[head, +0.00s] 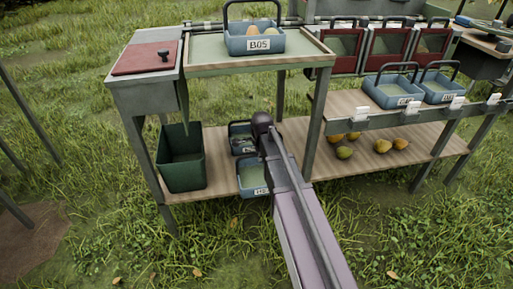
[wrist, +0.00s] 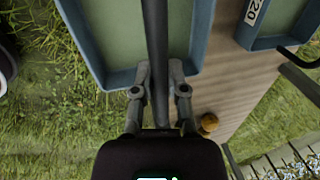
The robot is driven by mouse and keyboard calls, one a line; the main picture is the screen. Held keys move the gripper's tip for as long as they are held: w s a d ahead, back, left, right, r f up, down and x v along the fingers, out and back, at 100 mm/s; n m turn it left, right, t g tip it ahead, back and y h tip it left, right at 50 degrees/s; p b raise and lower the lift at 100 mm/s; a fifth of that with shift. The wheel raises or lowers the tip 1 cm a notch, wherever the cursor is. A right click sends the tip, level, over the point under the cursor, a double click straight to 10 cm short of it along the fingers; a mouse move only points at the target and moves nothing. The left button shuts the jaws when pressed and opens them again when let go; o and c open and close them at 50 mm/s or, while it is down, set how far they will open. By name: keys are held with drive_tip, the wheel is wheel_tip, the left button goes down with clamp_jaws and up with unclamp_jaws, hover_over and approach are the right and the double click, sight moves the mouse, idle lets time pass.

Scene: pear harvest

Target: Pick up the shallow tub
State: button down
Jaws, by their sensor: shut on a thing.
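A blue shallow tub with a pale green inside (wrist: 85,45) fills the upper left of the wrist view. My gripper (wrist: 160,85) is shut on its dark bar handle (wrist: 156,30), which runs up between the two fingers. In the head view a blue tub with a white label (head: 253,178) is at the lower shelf's front edge, partly covered by my arm; it appears to be the held one. My gripper is hidden there behind my arm. I cannot tell whether the tub touches the shelf.
Another blue tub (head: 242,132) stands behind on the wooden lower shelf (head: 218,185), right of a dark green bin (head: 181,158). Loose pears (head: 344,152) lie to the right. A tub labelled B05 (head: 256,39) stands on the upper table. A table leg (head: 320,125) is close right of my arm.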

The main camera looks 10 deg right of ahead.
drive_tip(key=s, duration=0.7)
drive_tip(key=shift+s+r, duration=0.3)
drive_tip(key=shift+r, duration=0.05)
drive_tip(key=shift+r+p, duration=0.15)
drive_tip(key=shift+p, duration=0.25)
wheel_tip(320, 180, up, 4)
drive_tip(key=p, duration=0.4)
drive_tip(key=shift+a, duration=0.15)
idle(0.4)
